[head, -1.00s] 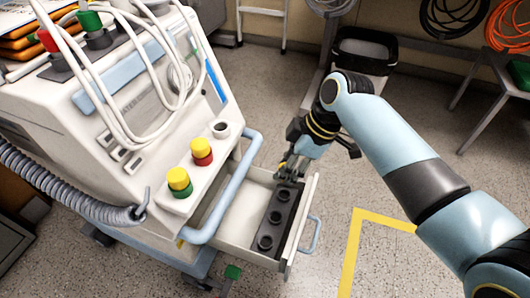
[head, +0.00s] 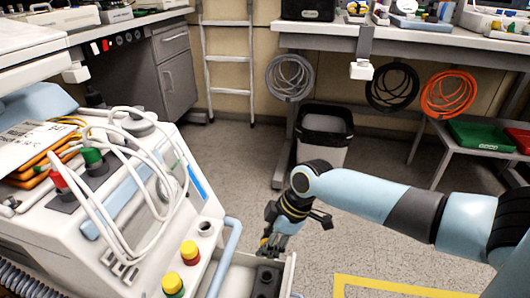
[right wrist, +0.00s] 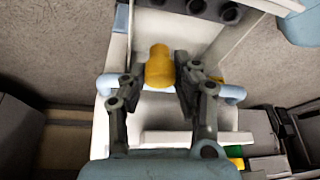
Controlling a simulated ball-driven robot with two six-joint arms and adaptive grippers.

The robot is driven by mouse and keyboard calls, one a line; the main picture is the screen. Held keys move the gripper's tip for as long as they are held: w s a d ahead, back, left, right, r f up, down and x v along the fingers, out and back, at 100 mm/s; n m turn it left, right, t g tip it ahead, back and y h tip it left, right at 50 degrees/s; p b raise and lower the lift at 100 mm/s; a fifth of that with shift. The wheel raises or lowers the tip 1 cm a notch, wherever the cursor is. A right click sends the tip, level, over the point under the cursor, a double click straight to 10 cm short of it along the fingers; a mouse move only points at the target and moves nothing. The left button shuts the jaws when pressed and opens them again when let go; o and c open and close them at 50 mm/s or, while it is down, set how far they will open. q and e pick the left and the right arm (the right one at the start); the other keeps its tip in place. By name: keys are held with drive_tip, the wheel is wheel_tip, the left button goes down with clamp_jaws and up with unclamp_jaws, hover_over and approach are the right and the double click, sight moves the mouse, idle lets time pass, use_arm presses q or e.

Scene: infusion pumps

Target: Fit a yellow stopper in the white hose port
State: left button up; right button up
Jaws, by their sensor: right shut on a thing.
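The white hose port (head: 207,228) is an open, dark-centred ring on the pump cart's sloped front panel. Below it a yellow stopper (head: 190,248) sits on the red port (head: 191,260), and another yellow stopper (head: 172,281) sits on the green port (head: 175,293). My right gripper (head: 268,250) is over the open drawer, to the right of and lower than the white port. In the right wrist view its fingers are shut on a yellow stopper (right wrist: 159,66), with the stopper's rounded body showing between them. My left gripper is out of view.
The open drawer (head: 288,276) holds a black rack (head: 266,281) with round holes; the rack also shows in the right wrist view (right wrist: 230,12). A blue handle rail (head: 225,258) runs between panel and drawer. White hoses (head: 125,205) loop over the cart's top. A bin (head: 324,135) stands behind.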

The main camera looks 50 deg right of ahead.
wheel_tip(320, 180, up, 4)
drive_tip(key=shift+r+p, duration=0.1)
drive_tip(key=shift+p, duration=1.1)
use_arm(q)
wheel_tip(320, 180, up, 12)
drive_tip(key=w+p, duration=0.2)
drive_tip(key=p, duration=0.8)
use_arm(e)
wheel_tip(320, 180, up, 14)
drive_tip(key=w+a+b, duration=0.7)
drive_tip(key=w+a, duration=0.2)
drive_tip(key=a, duration=0.1)
drive_tip(key=f, duration=0.2)
drive_tip(key=f+b, duration=0.1)
drive_tip(key=f, duration=0.1)
drive_tip(key=shift+w+d+f, duration=0.1)
drive_tip(key=shift+w+d, duration=0.05)
drive_tip(key=shift+w, duration=0.05)
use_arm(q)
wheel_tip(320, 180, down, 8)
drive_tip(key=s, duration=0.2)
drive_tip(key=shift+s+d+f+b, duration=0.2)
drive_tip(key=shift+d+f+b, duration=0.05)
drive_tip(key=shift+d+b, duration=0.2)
use_arm(e)
drive_tip(key=shift+f, duration=0.55)
